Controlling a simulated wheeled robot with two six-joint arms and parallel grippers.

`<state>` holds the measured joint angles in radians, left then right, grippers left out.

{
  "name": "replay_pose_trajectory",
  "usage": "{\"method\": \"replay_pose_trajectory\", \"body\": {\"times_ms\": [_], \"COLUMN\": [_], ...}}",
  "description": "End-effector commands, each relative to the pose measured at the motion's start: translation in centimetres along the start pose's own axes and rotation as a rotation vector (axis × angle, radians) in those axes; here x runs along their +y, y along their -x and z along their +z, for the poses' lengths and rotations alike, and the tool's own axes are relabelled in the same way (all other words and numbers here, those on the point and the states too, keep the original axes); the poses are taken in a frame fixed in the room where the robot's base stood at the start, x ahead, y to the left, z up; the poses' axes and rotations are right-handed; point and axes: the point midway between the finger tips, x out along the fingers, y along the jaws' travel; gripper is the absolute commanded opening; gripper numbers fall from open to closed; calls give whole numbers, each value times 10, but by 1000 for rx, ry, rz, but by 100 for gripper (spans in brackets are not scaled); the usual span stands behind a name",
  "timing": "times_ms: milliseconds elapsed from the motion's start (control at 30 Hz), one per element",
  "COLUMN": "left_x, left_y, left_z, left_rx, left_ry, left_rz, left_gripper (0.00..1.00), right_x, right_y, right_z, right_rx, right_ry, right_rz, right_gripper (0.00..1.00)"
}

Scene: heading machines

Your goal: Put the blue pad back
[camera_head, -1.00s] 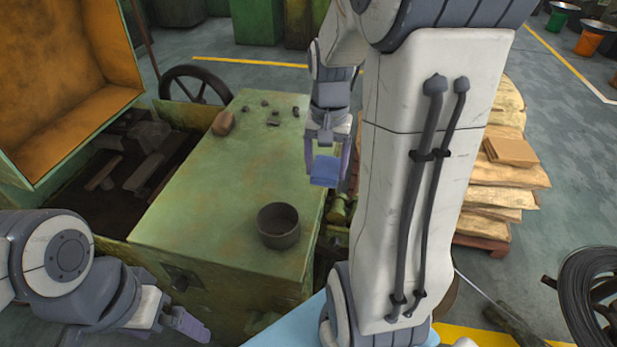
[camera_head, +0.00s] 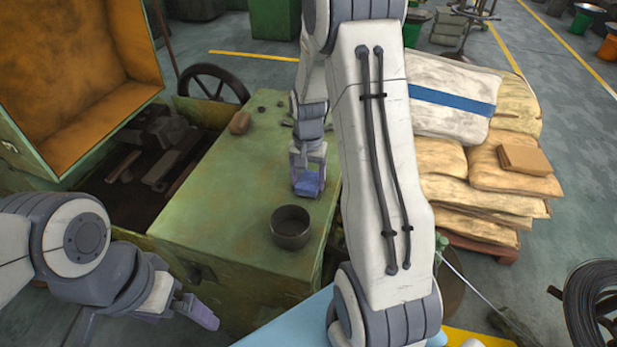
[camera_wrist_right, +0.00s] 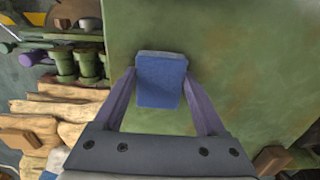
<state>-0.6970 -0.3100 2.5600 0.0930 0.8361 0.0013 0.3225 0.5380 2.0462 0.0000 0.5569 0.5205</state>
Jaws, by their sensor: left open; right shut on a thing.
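The blue pad (camera_head: 307,184) is between the fingers of my right gripper (camera_head: 308,188), which is shut on it. In the right wrist view the blue pad (camera_wrist_right: 161,80) sits between the two purple fingers (camera_wrist_right: 160,88), over the green machine top. I cannot tell whether the pad touches the top. In the head view it is behind a dark round cup (camera_head: 291,228) standing on the green machine top (camera_head: 225,195). My left gripper (camera_head: 185,318) is at the lower left, open, empty and apart from the pad.
A brown block (camera_head: 240,122) and small dark knobs lie at the machine top's back. An open orange-lined cover (camera_head: 95,120) stands at left. Stacked sacks (camera_head: 490,170) are on the right, with a wire coil (camera_head: 595,305). The machine top's left part is clear.

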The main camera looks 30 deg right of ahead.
Motion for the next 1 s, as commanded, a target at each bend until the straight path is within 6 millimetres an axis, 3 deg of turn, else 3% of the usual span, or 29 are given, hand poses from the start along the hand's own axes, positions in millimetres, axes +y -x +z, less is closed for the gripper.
{"method": "replay_pose_trajectory", "body": {"times_ms": [267, 300, 333, 367, 733, 1000], "left_x": [0, 0, 0, 0, 0, -1], "left_y": [-4, -3, -2, -2, -2, -9], "left_z": [0, 0, 0, 0, 0, 0], "left_rx": [0, 0, 0, 0, 0, 0], "left_ry": [0, 0, 0, 0, 0, 0], "left_rz": [0, 0, 0, 0, 0, 0], "left_gripper": [100, 100, 100, 100, 100, 100], "right_x": [0, 0, 0, 0, 0, -1], "right_y": [-5, -4, -4, -4, 7, 61], "right_z": [0, 0, 0, 0, -1, -1], "right_rx": [-1, 0, 0, 0, 2, 6], "right_ry": [0, 0, 0, 0, 0, 0], "right_rz": [0, 0, 0, 0, -1, -4], "right_gripper": [1, 85, 97, 100, 100, 100]}}
